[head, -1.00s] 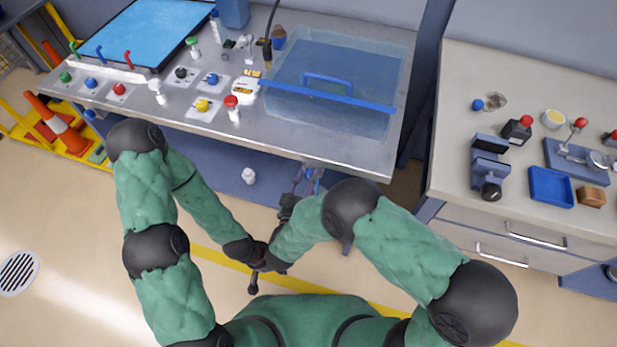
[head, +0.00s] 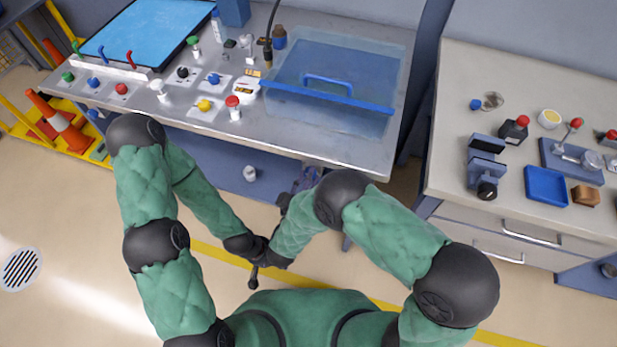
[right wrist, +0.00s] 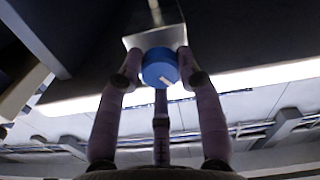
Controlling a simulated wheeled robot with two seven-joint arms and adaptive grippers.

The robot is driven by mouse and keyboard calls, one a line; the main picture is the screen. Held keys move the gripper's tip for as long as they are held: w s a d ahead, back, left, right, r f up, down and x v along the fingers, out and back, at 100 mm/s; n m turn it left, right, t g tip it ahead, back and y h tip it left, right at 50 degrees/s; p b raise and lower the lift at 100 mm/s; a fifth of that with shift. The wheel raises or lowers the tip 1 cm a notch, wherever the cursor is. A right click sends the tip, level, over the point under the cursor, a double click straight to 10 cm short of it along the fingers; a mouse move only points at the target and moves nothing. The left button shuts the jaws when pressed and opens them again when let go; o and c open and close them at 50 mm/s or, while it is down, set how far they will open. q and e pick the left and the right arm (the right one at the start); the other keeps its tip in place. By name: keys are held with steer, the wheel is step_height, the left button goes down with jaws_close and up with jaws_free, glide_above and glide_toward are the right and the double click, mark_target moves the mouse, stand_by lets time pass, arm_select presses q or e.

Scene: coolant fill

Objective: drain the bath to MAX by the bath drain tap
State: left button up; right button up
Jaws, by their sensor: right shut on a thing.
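The bath (head: 388,62) is a clear, bluish tank at the right end of the metal bench, with a blue bar (head: 328,97) across its front. It holds bluish liquid; I cannot read a MAX mark or the exact level. In the right wrist view, my right gripper (right wrist: 160,66) is shut on a round blue knob (right wrist: 160,70), which I take as the bath drain tap, below a pale plate (right wrist: 155,27). In the head view my right gripper (head: 306,180) is partly hidden near the bench's front edge. My left gripper's fingers are not clear beside the crossed wrists.
Several coloured knobs and buttons (head: 204,105) stand on the bench left of the bath. A dark hose (head: 268,40) hangs at the bath's back left corner. A second table (head: 450,130) with small parts stands at right. A small white object (head: 250,173) is below the bench edge.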

steer(key=shift+s+f, duration=0.1)
steer(key=shift+f, duration=0.2)
steer(key=o, duration=1)
steer(key=shift+o, duration=0.7)
steer(key=shift+r, duration=0.1)
steer(key=v, duration=0.7)
steer(key=shift+s, duration=0.2)
